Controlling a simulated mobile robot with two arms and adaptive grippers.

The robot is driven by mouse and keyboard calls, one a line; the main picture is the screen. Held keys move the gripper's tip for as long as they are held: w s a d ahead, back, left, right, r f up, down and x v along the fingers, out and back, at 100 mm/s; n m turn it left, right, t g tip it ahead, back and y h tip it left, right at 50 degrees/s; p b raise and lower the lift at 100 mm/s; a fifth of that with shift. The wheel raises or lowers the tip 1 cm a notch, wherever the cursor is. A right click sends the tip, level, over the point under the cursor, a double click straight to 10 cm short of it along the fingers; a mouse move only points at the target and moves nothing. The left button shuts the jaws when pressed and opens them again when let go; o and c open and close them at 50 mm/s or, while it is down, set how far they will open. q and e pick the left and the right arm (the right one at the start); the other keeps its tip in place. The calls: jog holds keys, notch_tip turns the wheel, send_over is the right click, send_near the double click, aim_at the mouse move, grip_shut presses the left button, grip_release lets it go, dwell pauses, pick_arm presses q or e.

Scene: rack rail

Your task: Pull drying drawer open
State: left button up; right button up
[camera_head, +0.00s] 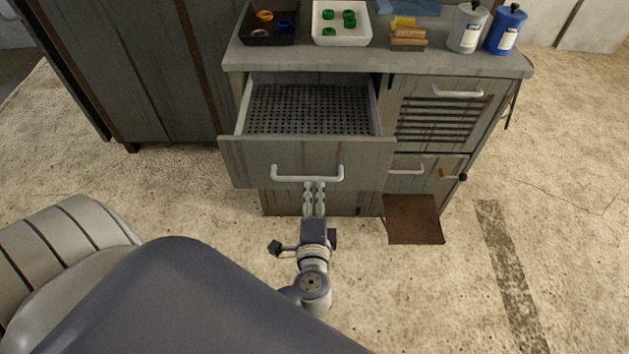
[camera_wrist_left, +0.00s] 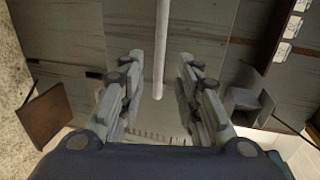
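The drying drawer (camera_head: 262,156) is pulled out from the upper left of the grey cabinet, and its perforated floor (camera_head: 310,108) shows empty. A pale bar handle (camera_head: 284,178) runs across its front. My left gripper (camera_head: 314,186) is at the middle of the handle, with its fingers just at or below the bar. In the left wrist view my left gripper (camera_wrist_left: 160,68) has its fingers apart, and the handle bar (camera_wrist_left: 161,40) lies in the gap between them. I see no finger clearly touching the bar. My right gripper is not in view.
On the cabinet top (camera_head: 400,62) stand a black tray (camera_head: 268,38), a white tray (camera_head: 341,37) with green rings, and two bottles (camera_head: 467,28). A slatted drawer (camera_head: 437,118) is at right. A brown flap (camera_head: 413,220) sticks out low. The floor in front is clear.

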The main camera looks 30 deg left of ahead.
pick_arm(q)
jog(key=v, duration=0.4)
jog(key=shift+s+d, duration=0.1)
jog(key=shift+s, duration=0.1)
jog(key=s+d+f+g+h, duration=0.1)
jog(key=s+f+g+h, duration=0.2)
jog(key=f, duration=1.1)
jog(key=s+f+g+h, duration=0.25)
jog(key=s+f, duration=0.25)
jog(key=f, duration=0.9)
jog(key=s+a+f+n+g+h, duration=0.1)
jog(key=s+f+n+g, duration=0.2)
jog(key=s+f, duration=0.6)
jog(key=s+f+n+g+h, duration=0.1)
jog(key=s+f+n+g, duration=0.2)
jog(key=s, duration=1.2)
notch_tip(320, 180, down, 6)
jog(key=n, duration=0.3)
jog(key=shift+a+g+h, duration=0.35)
jog(key=shift+a, duration=0.05)
